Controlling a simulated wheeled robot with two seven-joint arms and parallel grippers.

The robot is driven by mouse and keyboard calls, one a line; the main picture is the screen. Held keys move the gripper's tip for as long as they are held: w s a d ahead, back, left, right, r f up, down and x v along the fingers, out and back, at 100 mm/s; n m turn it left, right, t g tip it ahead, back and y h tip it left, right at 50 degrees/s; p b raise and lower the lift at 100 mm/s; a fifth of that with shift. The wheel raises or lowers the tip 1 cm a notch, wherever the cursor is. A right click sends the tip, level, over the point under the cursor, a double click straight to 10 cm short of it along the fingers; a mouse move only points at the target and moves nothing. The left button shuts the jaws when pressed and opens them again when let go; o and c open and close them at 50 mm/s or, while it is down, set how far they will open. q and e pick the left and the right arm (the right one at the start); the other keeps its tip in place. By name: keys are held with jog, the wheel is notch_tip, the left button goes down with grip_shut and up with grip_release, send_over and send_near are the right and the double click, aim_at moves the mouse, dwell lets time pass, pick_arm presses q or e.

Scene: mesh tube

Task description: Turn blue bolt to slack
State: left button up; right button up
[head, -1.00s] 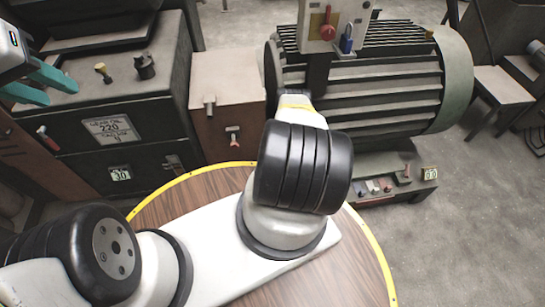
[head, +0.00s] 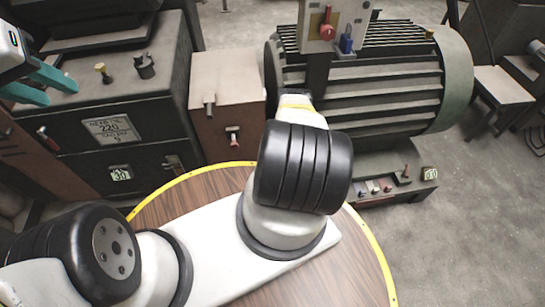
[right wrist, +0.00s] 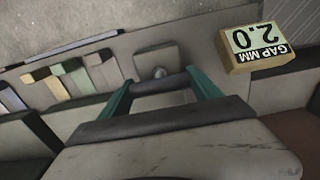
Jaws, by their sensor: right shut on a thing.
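A small blue bolt (head: 347,43) stands out below the box on the large ribbed motor (head: 370,85) in the head view, beside a red knob (head: 326,29). The right wrist view does not clearly show a blue bolt. My left gripper (head: 60,92), with teal fingers, is open and empty at the upper left, above the dark cabinet and far from the bolt. In the head view the right gripper is hidden.
A "GAP MM 2.0" sign (right wrist: 258,48) appears upside down beside the right gripper, with several coloured blocks (right wrist: 70,78) at left. In the head view, a dark cabinet (head: 100,130) stands left, a brown box (head: 228,118) in the middle. Grey floor (head: 460,240) is open at right.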

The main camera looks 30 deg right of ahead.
dwell(0.4)
jog(key=o, duration=1.4)
notch_tip(320, 180, up, 8)
jog(key=shift+f, duration=0.1)
